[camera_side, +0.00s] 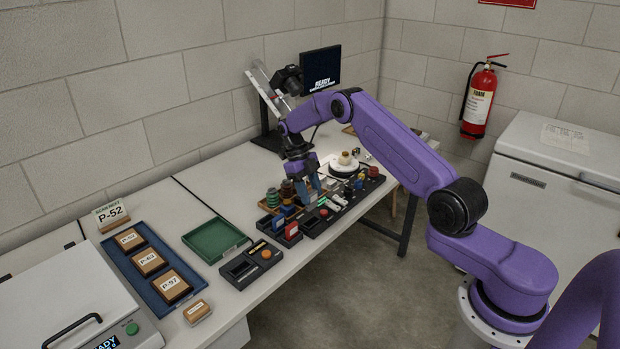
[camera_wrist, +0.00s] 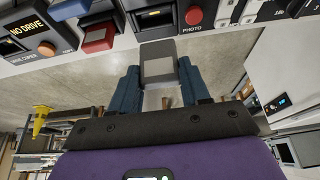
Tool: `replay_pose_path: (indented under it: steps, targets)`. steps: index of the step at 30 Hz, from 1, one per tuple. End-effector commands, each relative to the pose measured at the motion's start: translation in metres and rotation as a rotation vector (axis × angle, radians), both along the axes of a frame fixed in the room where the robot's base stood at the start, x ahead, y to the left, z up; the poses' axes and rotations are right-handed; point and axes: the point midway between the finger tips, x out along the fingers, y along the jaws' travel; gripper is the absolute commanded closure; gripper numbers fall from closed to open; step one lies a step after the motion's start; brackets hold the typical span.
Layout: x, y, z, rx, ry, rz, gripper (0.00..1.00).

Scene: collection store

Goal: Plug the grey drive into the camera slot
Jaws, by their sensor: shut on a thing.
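My gripper (camera_wrist: 157,88) has its two blue fingers closed on the sides of the grey drive (camera_wrist: 158,62), a small block with a paler grey face. In the side view my gripper (camera_side: 312,188) is over the dark row of devices at the far part of the bench; the drive is too small there to make out. In the wrist view the drive's far end lies at the edge of a dark unit labelled PHOTO (camera_wrist: 155,20) with a red-orange knob (camera_wrist: 194,15). Whether they touch, and the camera slot's opening, I cannot tell.
A red drive (camera_wrist: 97,38) stands left of the PHOTO unit. Further left is a dark unit (camera_side: 250,266) with an orange knob, reading NO DRIVE in the wrist view. A green tray (camera_side: 215,240) and a blue tray (camera_side: 150,268) with labelled boxes lie left on the bench.

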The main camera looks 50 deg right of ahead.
Motion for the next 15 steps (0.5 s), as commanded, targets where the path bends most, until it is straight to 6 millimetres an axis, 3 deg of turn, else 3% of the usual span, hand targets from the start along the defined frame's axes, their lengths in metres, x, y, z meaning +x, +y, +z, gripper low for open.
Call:
replay_pose_path:
  steps: [15]
  targets:
    - [0.000, 0.000, -0.042, 0.001, 0.000, 0.002, 0.85]
